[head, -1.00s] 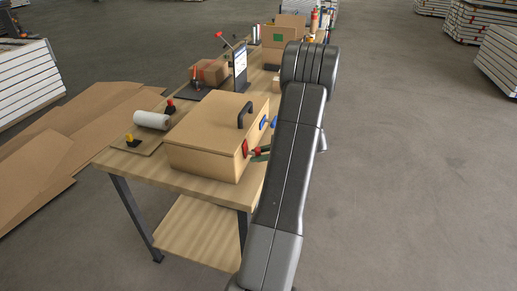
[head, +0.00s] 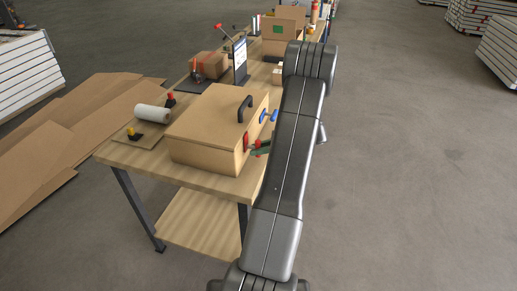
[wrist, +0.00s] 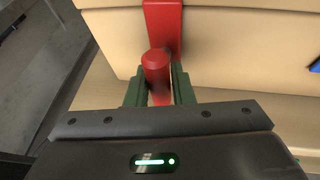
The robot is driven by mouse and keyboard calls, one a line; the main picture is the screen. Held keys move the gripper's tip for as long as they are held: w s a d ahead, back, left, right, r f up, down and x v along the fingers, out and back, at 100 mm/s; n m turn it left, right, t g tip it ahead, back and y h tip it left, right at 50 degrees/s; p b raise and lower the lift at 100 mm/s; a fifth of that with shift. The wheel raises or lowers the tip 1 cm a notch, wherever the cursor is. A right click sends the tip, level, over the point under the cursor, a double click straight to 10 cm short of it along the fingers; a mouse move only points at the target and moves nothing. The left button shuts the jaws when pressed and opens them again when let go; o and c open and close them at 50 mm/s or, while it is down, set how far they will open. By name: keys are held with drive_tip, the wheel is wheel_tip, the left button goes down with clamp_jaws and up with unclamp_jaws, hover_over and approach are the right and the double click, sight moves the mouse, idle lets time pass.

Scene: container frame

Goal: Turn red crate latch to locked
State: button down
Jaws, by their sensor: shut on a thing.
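The wooden crate (head: 205,120) with a black lid handle (head: 244,108) stands on the near end of the bench. The red latch (head: 246,143) is on its right-hand side wall, partly hidden by my arm in the head view. In the wrist view the red latch plate (wrist: 163,22) is upright on the crate wall, and its red knob (wrist: 155,66) sticks out toward me. My gripper (wrist: 158,90) has its green fingers on either side of the knob, shut on it. A green fingertip also shows in the head view beside the latch.
A blue latch (head: 270,116) sits farther along the same crate wall; its edge shows at the right of the wrist view. A paper roll (head: 153,113) lies left of the crate. Open floor (head: 400,180) lies to the right.

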drive_tip(key=c, duration=1.3)
unclamp_jaws()
drive_tip(key=shift+s, duration=0.1)
drive_tip(key=shift+d+r, duration=0.2)
drive_tip(key=shift+d, duration=0.25)
drive_tip(key=b+v, duration=0.2)
drive_tip(key=v, duration=1)
drive_tip(key=shift+d+r+b, duration=0.25)
drive_tip(key=shift+d+b, duration=0.05)
drive_tip(key=shift+d, duration=0.05)
drive_tip(key=shift+s+a, duration=0.1)
drive_tip(key=shift+a, duration=0.05)
drive_tip(key=p+x, duration=0.2)
drive_tip(key=x, duration=1.1)
drive_tip(key=shift+a+f+p, duration=0.2)
drive_tip(key=shift+a+p, duration=0.05)
drive_tip(key=shift+p, duration=0.05)
